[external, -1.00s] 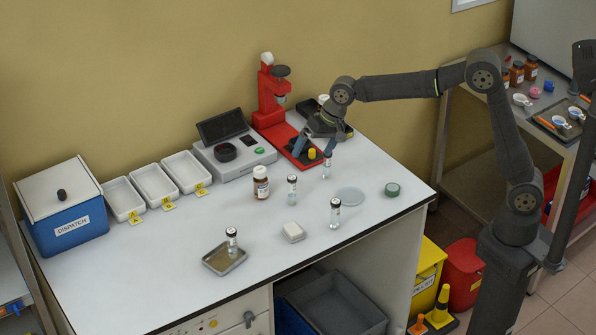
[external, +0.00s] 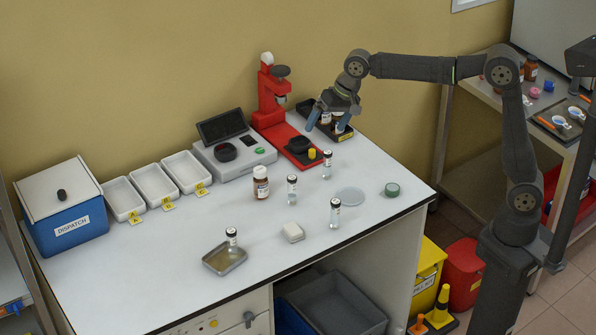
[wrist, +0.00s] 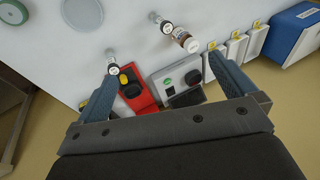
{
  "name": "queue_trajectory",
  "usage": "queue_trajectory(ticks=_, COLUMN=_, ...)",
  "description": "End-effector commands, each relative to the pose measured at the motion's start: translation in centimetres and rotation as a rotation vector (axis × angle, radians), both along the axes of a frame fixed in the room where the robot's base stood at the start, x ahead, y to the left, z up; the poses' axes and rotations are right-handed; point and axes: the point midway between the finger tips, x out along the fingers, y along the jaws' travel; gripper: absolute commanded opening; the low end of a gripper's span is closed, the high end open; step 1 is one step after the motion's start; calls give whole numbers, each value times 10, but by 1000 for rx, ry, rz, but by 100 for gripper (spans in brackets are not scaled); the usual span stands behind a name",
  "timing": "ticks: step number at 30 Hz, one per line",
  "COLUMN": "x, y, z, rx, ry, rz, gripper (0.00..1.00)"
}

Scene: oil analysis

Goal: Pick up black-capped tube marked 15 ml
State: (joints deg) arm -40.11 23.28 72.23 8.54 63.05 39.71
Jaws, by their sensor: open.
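Several clear tubes with dark caps and white labels stand on the bench; the markings are too small to read. One tube (external: 327,164) is near the red stand, one (external: 292,188) is beside the brown bottle, one (external: 335,213) is nearer the front edge, and one (external: 232,240) is in a metal tray. My gripper (external: 327,123) is open and empty, above the back right of the bench, behind the tubes. In the wrist view, a tube (wrist: 113,69) shows near the left fingertip and another (wrist: 167,27) farther off, beyond my gripper (wrist: 162,72).
A red microscope-like stand (external: 269,95) and a grey instrument (external: 235,157) stand at the back. A dark tray holding bottles (external: 339,121) is beneath my gripper. A brown bottle (external: 261,183), white block (external: 293,232), round disc (external: 350,196) and green roll (external: 392,189) are on the bench.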

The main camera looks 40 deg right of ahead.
Motion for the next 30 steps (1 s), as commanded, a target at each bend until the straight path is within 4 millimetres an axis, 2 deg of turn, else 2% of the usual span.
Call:
queue_trajectory(ticks=10, x=0, y=0, z=0, rx=0, ry=0, rz=0, gripper=100)
queue_trajectory(ticks=18, x=0, y=0, z=0, rx=0, ry=0, rz=0, gripper=53)
queue_trajectory(ticks=26, x=0, y=1, z=-2, rx=-5, ry=-4, rz=9, gripper=53)
queue_trajectory(ticks=30, x=0, y=19, z=-28, rx=-87, ry=-85, rz=160, gripper=53)
